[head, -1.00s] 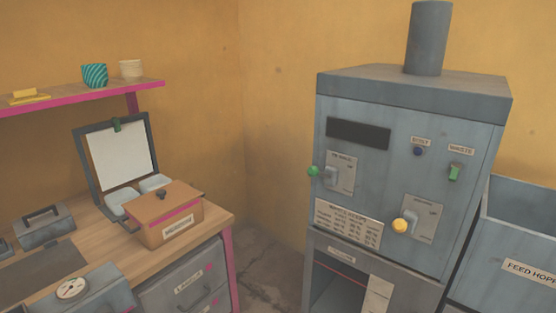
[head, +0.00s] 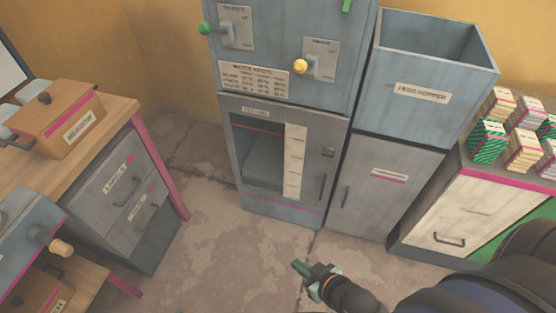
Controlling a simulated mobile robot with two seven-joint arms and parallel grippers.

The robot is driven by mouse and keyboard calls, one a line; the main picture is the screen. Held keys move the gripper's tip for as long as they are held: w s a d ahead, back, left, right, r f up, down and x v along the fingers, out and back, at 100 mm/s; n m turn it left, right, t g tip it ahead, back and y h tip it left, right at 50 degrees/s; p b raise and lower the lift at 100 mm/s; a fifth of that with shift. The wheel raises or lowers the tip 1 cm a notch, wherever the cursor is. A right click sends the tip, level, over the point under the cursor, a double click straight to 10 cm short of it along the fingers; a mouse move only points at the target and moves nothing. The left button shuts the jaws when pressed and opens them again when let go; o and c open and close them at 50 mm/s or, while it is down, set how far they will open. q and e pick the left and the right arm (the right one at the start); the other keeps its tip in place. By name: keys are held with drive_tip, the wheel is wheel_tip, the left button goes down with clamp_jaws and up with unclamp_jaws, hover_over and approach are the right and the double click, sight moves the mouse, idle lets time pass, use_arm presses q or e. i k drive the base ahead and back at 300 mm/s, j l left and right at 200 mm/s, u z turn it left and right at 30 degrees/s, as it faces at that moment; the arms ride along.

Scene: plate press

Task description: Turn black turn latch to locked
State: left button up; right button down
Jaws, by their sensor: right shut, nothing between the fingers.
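A small black turn latch (head: 328,152) sits near the upper right edge of the press's lower door (head: 322,118), above a dark vertical door handle (head: 322,187). It is too small to tell which way it is turned. My right gripper (head: 302,268) is shut and empty. It shows low in the head view, in front of and below the press, apart from the latch. My left gripper is not in view.
The feed hopper (head: 420,95) stands right of the press above a grey cabinet (head: 385,190). A counter (head: 470,210) with several striped stacks is at the far right. A wooden bench (head: 120,112) is at left. The floor (head: 215,235) between is clear.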

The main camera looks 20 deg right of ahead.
sight(329, 152)
drive_tip(key=z, duration=1.2)
